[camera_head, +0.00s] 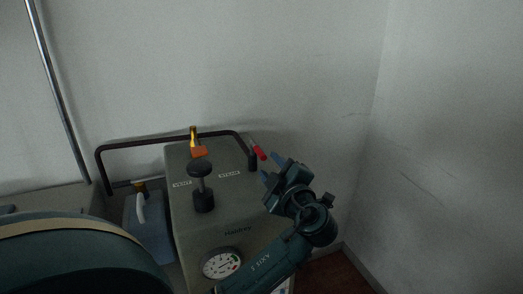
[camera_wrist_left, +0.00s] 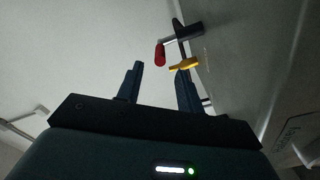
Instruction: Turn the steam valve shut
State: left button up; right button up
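The grey steam unit (camera_head: 222,222) stands below the wall in the head view. Its top carries a label that seems to read STEAM, and beside it a dark valve stem with a red handle (camera_head: 259,152) stands at the right edge. My left gripper (camera_head: 271,168) is just right of the red handle, its fingers apart and empty. In the left wrist view the red handle (camera_wrist_left: 160,54) shows beyond and between the spread fingertips (camera_wrist_left: 159,68); I see no contact. A yellow lever (camera_wrist_left: 184,64) shows by the right finger there. My right gripper is not in view.
On the unit are a black round knob (camera_head: 200,169), a yellow lever (camera_head: 193,134) with an orange block, and a dial gauge (camera_head: 221,263). A dark rail (camera_head: 140,145) runs behind. A blue-grey container (camera_head: 150,228) stands left. The space right of the gripper is clear to the wall.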

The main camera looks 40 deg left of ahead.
aim_at(260, 151)
pick_arm(q)
jog(key=p+x, duration=0.1)
jog(key=x, duration=0.7)
jog(key=shift+c, duration=0.3)
grip_shut()
jog(key=shift+f, duration=0.1)
